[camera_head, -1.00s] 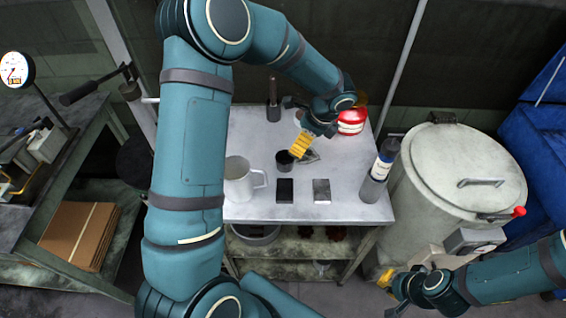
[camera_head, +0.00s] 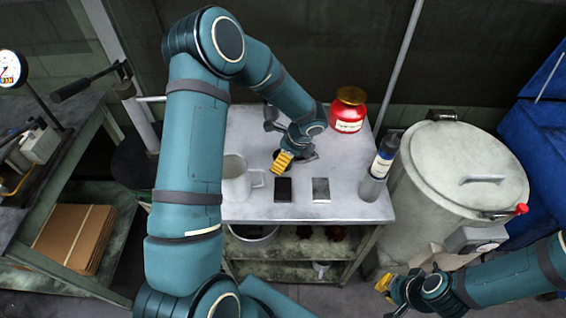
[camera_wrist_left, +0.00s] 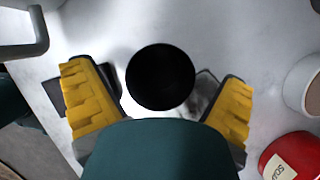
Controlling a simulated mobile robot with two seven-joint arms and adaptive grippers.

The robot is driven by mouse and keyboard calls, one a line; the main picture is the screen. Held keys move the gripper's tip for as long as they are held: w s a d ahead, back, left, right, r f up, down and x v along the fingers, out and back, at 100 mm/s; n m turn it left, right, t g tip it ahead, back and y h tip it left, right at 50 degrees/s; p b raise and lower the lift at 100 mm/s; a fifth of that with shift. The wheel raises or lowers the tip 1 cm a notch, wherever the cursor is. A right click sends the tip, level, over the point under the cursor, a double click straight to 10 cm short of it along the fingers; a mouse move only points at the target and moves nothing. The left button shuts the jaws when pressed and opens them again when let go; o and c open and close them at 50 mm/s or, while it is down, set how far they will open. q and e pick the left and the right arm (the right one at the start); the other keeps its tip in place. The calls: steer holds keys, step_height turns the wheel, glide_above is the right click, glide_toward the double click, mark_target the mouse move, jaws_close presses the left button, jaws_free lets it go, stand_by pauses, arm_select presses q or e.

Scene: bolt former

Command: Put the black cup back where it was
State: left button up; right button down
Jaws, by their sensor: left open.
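The black cup (camera_wrist_left: 160,77) stands on the grey table, seen from above in the left wrist view. My left gripper (camera_wrist_left: 155,88) is open, with its yellow fingers on either side of the cup and a gap to each. In the head view my left gripper (camera_head: 285,160) is low over the table and hides the cup. My right gripper (camera_head: 390,287) is away from the table at the lower right; its jaw state is unclear.
A white cup (camera_wrist_left: 308,85) shows in the wrist view.

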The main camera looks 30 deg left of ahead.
arm_select(q)
steer(key=shift+x, duration=1.25)
steer(key=shift+d+r, duration=0.1)
steer(key=c, duration=1.1)
steer(key=shift+c, duration=0.9)
arm_select(e)
steer(key=shift+s+f, duration=0.1)
steer(key=shift+f, duration=0.1)
arm_select(q)
steer(key=shift+c, duration=0.4)
